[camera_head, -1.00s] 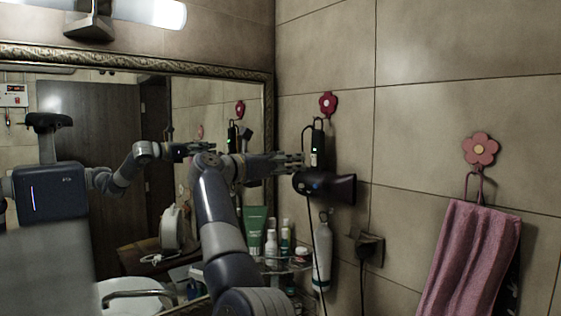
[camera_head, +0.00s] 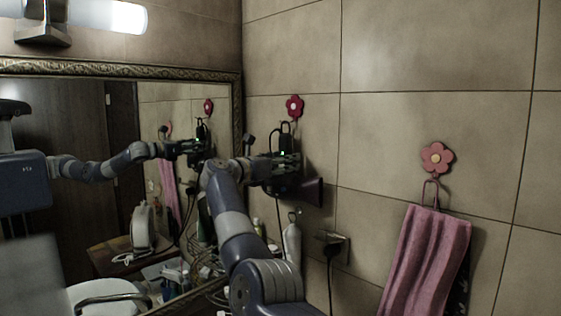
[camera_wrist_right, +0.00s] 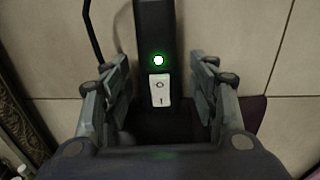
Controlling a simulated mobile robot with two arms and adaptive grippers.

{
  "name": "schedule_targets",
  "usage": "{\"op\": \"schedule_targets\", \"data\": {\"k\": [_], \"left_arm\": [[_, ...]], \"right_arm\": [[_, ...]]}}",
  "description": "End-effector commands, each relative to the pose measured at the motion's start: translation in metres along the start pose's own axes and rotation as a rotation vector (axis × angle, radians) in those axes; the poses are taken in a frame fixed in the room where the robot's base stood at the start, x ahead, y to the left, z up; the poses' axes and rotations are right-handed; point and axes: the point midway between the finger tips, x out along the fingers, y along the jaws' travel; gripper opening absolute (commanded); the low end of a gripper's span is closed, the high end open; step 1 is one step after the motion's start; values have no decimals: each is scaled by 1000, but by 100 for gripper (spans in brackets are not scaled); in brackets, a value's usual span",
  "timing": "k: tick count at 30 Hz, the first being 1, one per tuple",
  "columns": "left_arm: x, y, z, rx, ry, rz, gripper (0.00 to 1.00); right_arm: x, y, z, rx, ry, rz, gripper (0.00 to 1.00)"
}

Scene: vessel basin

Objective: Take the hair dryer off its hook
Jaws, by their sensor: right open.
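The black hair dryer hangs on the tiled wall by a cord loop from the red flower hook (camera_head: 294,107). Its nozzle (camera_head: 313,191) points right in the head view. In the right wrist view its upright handle (camera_wrist_right: 156,30) shows a green light and a white switch. My right gripper (camera_head: 285,172) is at the handle and hides part of the dryer. In the right wrist view my right gripper (camera_wrist_right: 160,98) is open, one finger on each side of the handle, with gaps visible. The lower dryer body is dark and partly hidden by the gripper. My left gripper is not in view.
A mirror with an ornate frame (camera_head: 238,110) is close on the left. A white bottle (camera_head: 292,240) and a wall socket with plug (camera_head: 333,247) are below the dryer. A pink towel (camera_head: 425,260) hangs from a pink flower hook (camera_head: 437,159). The wall between is clear.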

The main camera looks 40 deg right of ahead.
Motion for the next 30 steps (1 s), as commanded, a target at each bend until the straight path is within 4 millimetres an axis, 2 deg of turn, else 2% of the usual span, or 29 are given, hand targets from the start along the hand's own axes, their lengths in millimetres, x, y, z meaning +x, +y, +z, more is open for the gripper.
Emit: {"op": "schedule_targets", "data": {"k": [1,8,9,18,30], "left_arm": [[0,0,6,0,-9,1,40],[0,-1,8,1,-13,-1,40],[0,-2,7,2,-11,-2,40],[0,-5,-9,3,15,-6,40],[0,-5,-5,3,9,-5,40]], "right_arm": [[0,0,0,0,0,0,54],[0,0,0,0,0,0,2],[0,0,0,0,0,0,0],[0,0,6,2,-3,0,0],[0,-1,19,2,-3,-1,0]]}}
